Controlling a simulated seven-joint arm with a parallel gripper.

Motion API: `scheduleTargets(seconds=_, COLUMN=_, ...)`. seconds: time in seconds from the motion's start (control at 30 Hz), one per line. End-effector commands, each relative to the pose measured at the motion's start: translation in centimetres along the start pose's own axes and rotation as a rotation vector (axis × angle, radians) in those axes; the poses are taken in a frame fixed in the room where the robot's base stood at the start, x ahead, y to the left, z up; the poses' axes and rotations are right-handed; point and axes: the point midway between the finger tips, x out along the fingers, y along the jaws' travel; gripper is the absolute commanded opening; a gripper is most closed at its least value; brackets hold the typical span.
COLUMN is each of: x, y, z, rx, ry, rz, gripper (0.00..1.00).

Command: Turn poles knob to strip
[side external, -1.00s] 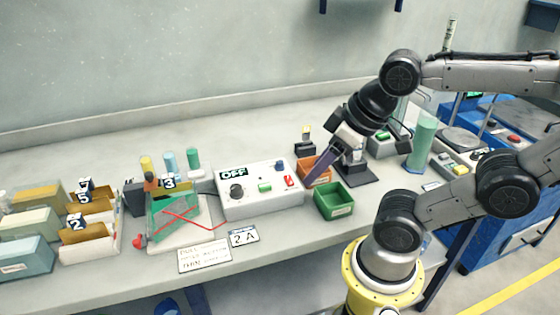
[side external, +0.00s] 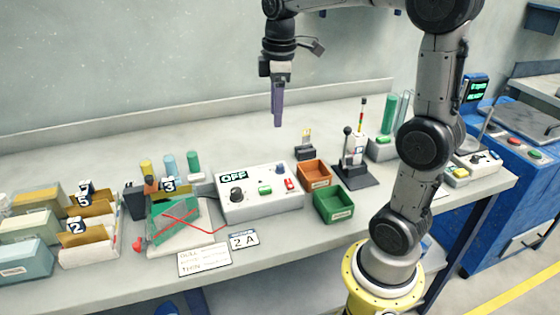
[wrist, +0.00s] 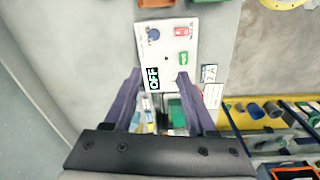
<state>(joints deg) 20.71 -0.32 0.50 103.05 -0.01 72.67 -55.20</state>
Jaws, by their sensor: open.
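A white control box (side external: 258,209) stands on the bench with its display (side external: 233,175) reading OFF. A black knob (side external: 237,192) is at its front left, and a smaller blue knob (side external: 281,169) is at its back right. I cannot read which one is marked poles. A green button (side external: 265,190) and a red switch (side external: 290,184) are also on the panel. My gripper (side external: 278,124) is open and empty, pointing down well above the box. In the wrist view the box (wrist: 165,50) shows between and beyond the purple fingers, with the blue knob (wrist: 153,34) visible; I cannot make out the black knob.
An orange bin (side external: 315,174) and a green bin (side external: 335,204) stand right of the box, near a black-based lever stand (side external: 356,178). Left are a green plate with red wire (side external: 175,221), several colored cylinders and card trays (side external: 90,245). A 2A card (side external: 244,240) lies in front.

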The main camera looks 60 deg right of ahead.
Motion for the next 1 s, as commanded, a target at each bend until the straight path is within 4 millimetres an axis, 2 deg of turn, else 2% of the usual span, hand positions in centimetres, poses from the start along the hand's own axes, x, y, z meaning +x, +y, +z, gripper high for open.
scheduleTargets(seconds=0.03, x=0.9, y=1.1, z=0.2, rx=0.026, ry=-0.014, rz=-0.018, gripper=0.56)
scheduleTargets(seconds=0.1, x=1.8, y=2.0, z=0.6, rx=0.049, ry=-0.029, rz=-0.038, gripper=0.56)
scheduleTargets(seconds=0.23, x=3.0, y=2.6, z=1.3, rx=0.075, ry=-0.045, rz=-0.061, gripper=0.56)
scheduleTargets(seconds=0.37, x=4.0, y=2.5, z=1.4, rx=0.079, ry=-0.045, rz=-0.061, gripper=0.56)
scheduleTargets(seconds=0.47, x=5.5, y=2.3, z=1.5, rx=0.078, ry=-0.046, rz=-0.062, gripper=0.56)
scheduleTargets(seconds=0.8, x=12.1, y=1.9, z=1.8, rx=0.078, ry=-0.046, rz=-0.061, gripper=0.56)
scheduleTargets(seconds=1.0, x=15.1, y=1.8, z=1.9, rx=0.078, ry=-0.045, rz=-0.060, gripper=0.56)
